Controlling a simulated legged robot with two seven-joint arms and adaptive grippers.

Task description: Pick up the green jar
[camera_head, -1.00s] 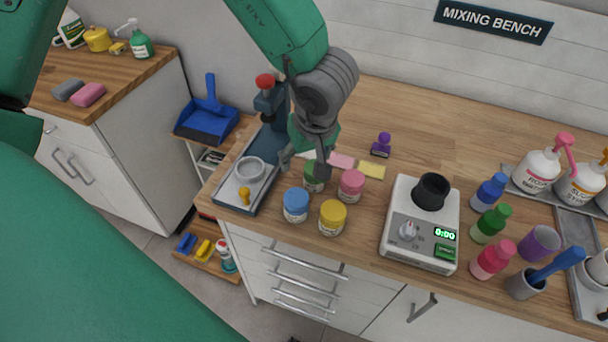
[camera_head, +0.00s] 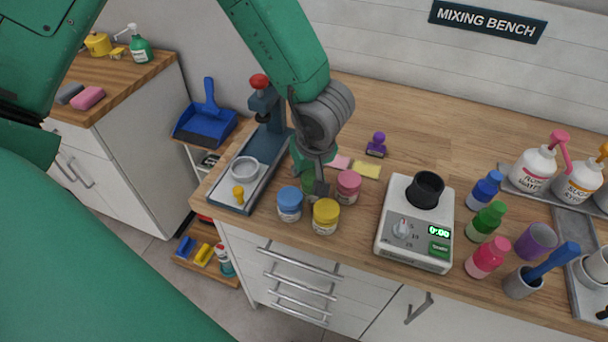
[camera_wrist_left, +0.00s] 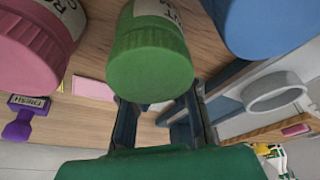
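The green jar (camera_head: 307,184) stands on the wooden bench among a blue jar (camera_head: 289,203), a yellow jar (camera_head: 326,215) and a pink jar (camera_head: 348,186). My left gripper (camera_head: 308,178) is down over the green jar and hides much of it. In the left wrist view the green jar (camera_wrist_left: 150,62) fills the upper middle, lid toward the camera. The left gripper's two dark fingers (camera_wrist_left: 160,122) are apart, one toward each side of the lid; contact cannot be made out. The pink jar (camera_wrist_left: 38,45) and blue jar (camera_wrist_left: 262,24) flank it closely. My right gripper is not in view.
A scale (camera_head: 415,222) with a black cup stands to the right. A press-like stand (camera_head: 262,180) with a white ring is to the left. A purple stamp (camera_head: 376,146) and sticky notes (camera_head: 366,171) lie behind the jars. The bench's back middle is clear.

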